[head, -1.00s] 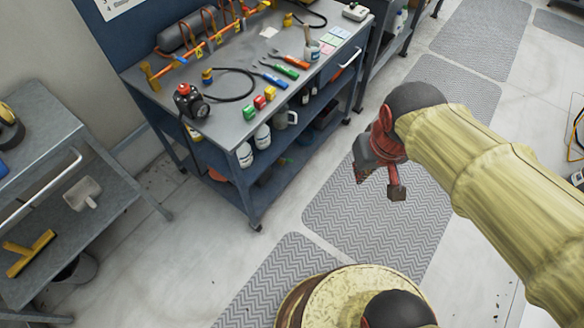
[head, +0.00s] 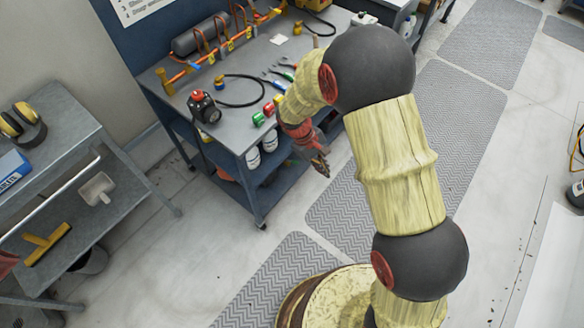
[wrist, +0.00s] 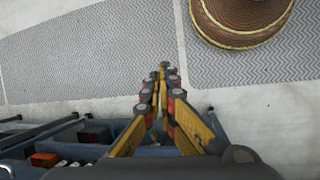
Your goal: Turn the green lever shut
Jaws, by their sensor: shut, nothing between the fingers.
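A copper-orange pipe manifold (head: 190,73) with yellow tags and thin curved tubes stands along the back of the grey workbench (head: 236,138). I cannot make out a green lever on it at this size. My gripper (head: 320,165) hangs fingers down in front of the bench's front edge, well short of the manifold. In the wrist view its fingers (wrist: 163,70) are together and empty, over the floor. My arm hides the right part of the bench.
A black device with a red top (head: 203,107) stands at the bench's left front. Small coloured blocks (head: 268,108), a black cable and hand tools lie on the top. A grey cart (head: 60,128) stands at left. Floor mats (head: 270,280) lie in front.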

